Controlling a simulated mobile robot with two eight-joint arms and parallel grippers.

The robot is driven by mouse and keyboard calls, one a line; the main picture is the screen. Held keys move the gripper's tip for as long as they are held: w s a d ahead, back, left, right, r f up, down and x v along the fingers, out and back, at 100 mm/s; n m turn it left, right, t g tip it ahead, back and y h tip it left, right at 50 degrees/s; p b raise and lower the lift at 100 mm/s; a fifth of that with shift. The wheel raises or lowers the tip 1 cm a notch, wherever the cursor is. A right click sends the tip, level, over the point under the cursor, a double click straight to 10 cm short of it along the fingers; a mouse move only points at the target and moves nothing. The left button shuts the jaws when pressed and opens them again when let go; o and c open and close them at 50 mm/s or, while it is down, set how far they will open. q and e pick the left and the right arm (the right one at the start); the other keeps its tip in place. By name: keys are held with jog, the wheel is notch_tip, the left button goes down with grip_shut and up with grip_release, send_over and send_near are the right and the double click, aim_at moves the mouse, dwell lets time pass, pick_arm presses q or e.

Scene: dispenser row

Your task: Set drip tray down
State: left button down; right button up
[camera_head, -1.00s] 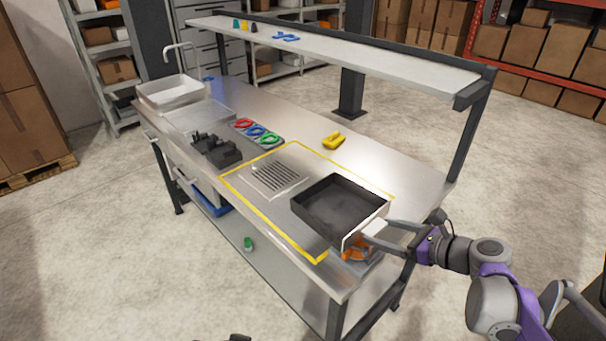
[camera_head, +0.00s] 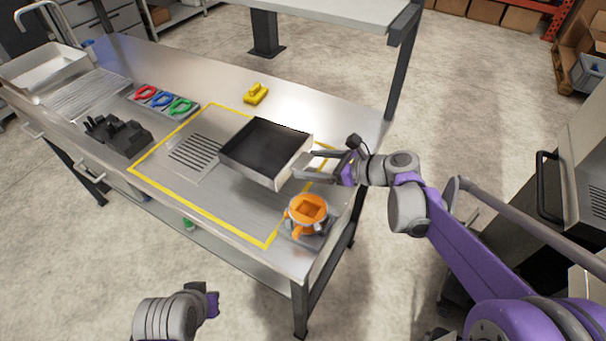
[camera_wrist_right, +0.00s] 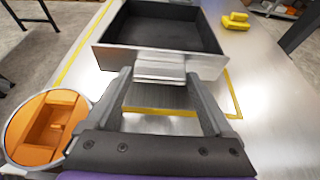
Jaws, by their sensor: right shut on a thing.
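The drip tray (camera_head: 266,147) is a dark, shallow square pan with a silver outer wall and a pale front handle. It is over the yellow-outlined area of the steel bench, right of a slotted drain grate (camera_head: 194,151). I cannot tell whether its underside touches the bench. My right gripper (camera_head: 314,166) is shut on the tray's handle; the right wrist view shows the pale handle (camera_wrist_right: 160,66) between the fingertips. My left gripper (camera_head: 212,303) is low in the head view, away from the bench, and its fingers cannot be made out.
A round container with an orange inside (camera_head: 307,212) stands at the bench's near right corner, close to my right gripper. A yellow block (camera_head: 256,94) lies behind the tray. A black holder (camera_head: 118,136) and coloured rings (camera_head: 162,100) are to the left. Yellow tape (camera_head: 205,220) marks the area.

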jog(key=shift+w+f, duration=0.1)
jog(key=shift+f, duration=2.8)
jog(key=o, duration=1.5)
jog(key=v, duration=1.2)
jog(key=shift+b, duration=0.35)
